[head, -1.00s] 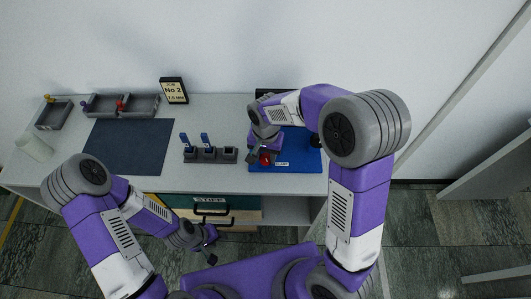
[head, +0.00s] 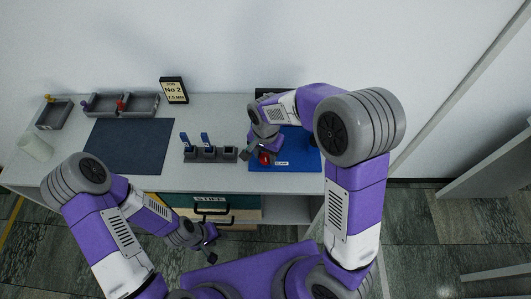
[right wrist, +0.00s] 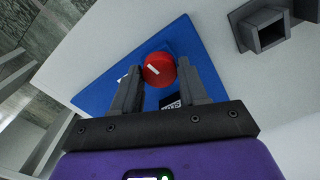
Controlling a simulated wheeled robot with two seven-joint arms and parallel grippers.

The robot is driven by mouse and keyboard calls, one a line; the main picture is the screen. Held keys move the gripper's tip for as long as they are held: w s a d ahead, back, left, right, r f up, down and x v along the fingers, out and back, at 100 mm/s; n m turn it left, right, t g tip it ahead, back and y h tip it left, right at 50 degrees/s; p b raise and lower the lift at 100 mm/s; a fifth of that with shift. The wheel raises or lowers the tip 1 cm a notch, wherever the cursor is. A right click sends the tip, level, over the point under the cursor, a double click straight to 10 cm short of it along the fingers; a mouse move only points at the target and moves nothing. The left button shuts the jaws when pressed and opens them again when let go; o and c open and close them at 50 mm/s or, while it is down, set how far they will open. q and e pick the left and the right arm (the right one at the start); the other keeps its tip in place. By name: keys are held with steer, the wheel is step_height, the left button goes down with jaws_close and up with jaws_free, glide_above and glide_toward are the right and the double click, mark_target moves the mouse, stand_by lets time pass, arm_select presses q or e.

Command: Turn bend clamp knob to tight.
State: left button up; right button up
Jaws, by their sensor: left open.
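The bend clamp knob is a round red knob (head: 264,158) with a white mark, on a blue base (head: 285,164) labelled "CLAMP" at the right of the table. In the right wrist view the knob (right wrist: 158,69) lies by the tips of my right gripper (right wrist: 159,72), roughly between the two fingers. A small gap seems to show on each side, so the fingers look open around it. Whether they touch it is hard to tell. In the head view my right gripper (head: 254,156) is right at the knob. My left gripper (head: 210,248) is open and empty, low in front of the table.
A grey holder (head: 210,155) with blue-handled tools stands just left of the blue base. A dark mat (head: 128,147), grey bins (head: 121,105) and a "No 2" sign (head: 174,90) are further left. A white cup (head: 36,148) is near the left edge.

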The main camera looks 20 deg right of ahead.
mark_target(266, 156)
steer(key=o, duration=0.3)
steer(key=shift+o, duration=0.2)
steer(key=shift+r, duration=0.1)
step_height(266, 156, up, 7)
steer(key=shift+r+p, duration=0.2)
steer(key=shift+p, duration=0.7)
